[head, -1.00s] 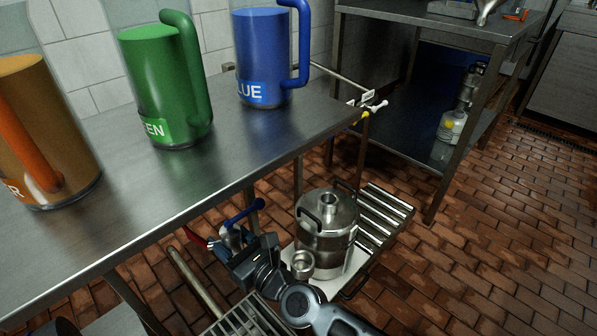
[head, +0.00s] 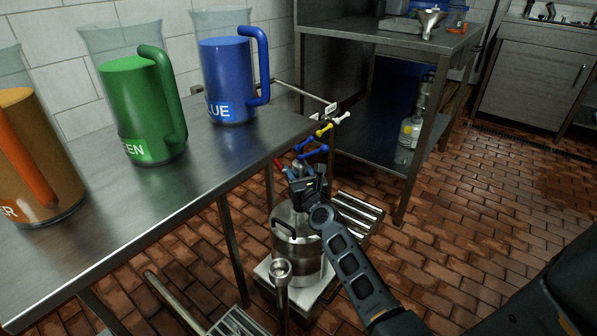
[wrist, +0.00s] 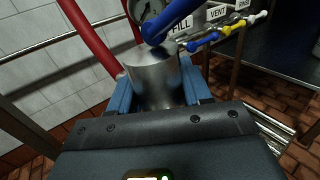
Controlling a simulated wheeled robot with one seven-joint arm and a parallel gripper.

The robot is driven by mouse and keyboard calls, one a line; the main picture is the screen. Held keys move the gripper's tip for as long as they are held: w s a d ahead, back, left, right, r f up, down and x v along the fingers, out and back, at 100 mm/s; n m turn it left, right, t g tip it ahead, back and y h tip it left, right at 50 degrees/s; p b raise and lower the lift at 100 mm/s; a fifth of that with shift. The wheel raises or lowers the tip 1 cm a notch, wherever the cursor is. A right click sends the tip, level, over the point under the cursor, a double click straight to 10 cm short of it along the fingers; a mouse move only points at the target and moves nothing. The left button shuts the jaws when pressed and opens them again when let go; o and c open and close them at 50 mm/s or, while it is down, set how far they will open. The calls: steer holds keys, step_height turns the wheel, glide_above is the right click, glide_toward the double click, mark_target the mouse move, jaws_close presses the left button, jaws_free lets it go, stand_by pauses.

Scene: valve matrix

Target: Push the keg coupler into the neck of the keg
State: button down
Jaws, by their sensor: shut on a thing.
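My gripper (head: 305,182) is shut on the keg coupler (wrist: 155,78), a grey metal cylinder between its blue fingers in the wrist view. The coupler has a blue lever (wrist: 168,22), and a red hose (wrist: 92,38) shows beside it. In the head view the gripper is over the top of the silver keg (head: 297,252), which stands upright on a pale base. The keg's neck is hidden behind my gripper and arm, so I cannot tell whether the coupler touches it.
An empty metal cup on a post (head: 281,268) stands in front of the keg. The steel table (head: 150,215) with orange, green and blue jugs is at left. A slatted roller rack (head: 358,215) is right of the keg.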

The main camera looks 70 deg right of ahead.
steer(key=shift+s, duration=0.1)
stand_by(0.4)
step_height(320, 180, down, 6)
steer(key=b, duration=0.5)
steer(key=shift+r+b, duration=0.15)
steer(key=shift+b, duration=0.25)
steer(key=shift+f+b, duration=2)
stand_by(1.6)
steer(key=shift+r, duration=0.15)
stand_by(0.3)
steer(key=shift+r+p, duration=3.8)
steer(key=shift+p, duration=0.1)
